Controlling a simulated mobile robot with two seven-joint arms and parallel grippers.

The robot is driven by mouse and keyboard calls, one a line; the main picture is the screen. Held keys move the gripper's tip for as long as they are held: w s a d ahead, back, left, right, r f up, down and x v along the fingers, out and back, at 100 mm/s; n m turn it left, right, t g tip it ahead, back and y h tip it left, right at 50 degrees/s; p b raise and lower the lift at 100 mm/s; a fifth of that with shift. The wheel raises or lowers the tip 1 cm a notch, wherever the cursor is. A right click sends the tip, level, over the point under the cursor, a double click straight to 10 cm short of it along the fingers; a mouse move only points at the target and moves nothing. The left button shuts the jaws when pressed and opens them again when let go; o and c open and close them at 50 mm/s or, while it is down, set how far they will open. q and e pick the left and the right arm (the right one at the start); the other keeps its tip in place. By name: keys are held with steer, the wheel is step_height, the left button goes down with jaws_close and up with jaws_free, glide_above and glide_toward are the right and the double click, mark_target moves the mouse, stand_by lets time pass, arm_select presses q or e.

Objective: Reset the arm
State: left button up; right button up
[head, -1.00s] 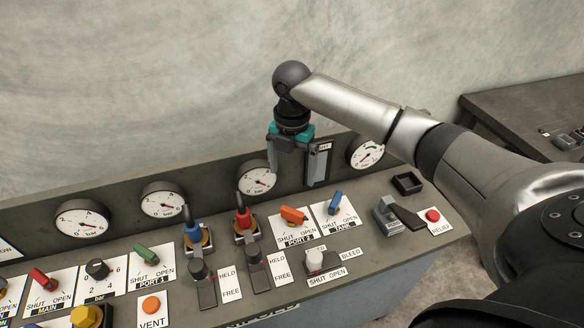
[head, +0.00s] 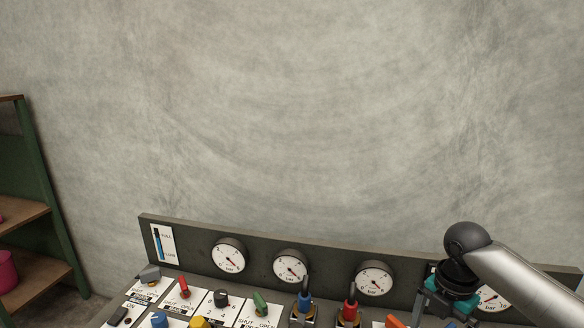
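My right arm comes in from the right edge in the head view. Its gripper (head: 440,306), with a teal body, hangs low at the right, over the right part of the control console (head: 200,288). The gripper's fingertips run toward the bottom edge and I cannot tell whether they are open or shut. It partly covers a gauge (head: 490,298) at the right. My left gripper is not in view.
The console's back panel carries several round gauges, one of them at the left (head: 229,256). Below are a red knob (head: 183,287), a green knob (head: 261,303), a blue lever (head: 305,300) and a red lever (head: 350,308). A green-framed shelf (head: 40,200) stands at the left. The wall above is bare.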

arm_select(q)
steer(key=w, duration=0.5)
arm_select(e)
steer(key=s+a+f+m+t+y, duration=0.1)
steer(key=s+a+f+m, duration=0.35)
steer(key=a, duration=0.25)
steer(key=s+a+f+m+t+y, duration=0.1)
steer(key=s+a+f+m, duration=0.2)
steer(key=s+a+f, duration=0.4)
steer(key=s+d+r+m+t+h, duration=0.2)
steer(key=s+r+m, duration=0.2)
steer(key=s+m, duration=0.9)
step_height(320, 180, down, 31)
steer(key=s+m+g+b, duration=0.2)
steer(key=b, duration=0.5)
arm_select(q)
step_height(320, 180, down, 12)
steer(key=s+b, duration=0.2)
steer(key=b, duration=0.2)
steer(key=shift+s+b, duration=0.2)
steer(key=shift+b, duration=0.2)
arm_select(e)
steer(key=s+d+f+g, duration=0.1)
steer(key=s+d+f, duration=0.2)
steer(key=s+f, duration=1.1)
step_height(320, 180, down, 3)
steer(key=shift+s+d, duration=0.15)
steer(key=shift+s, duration=0.05)
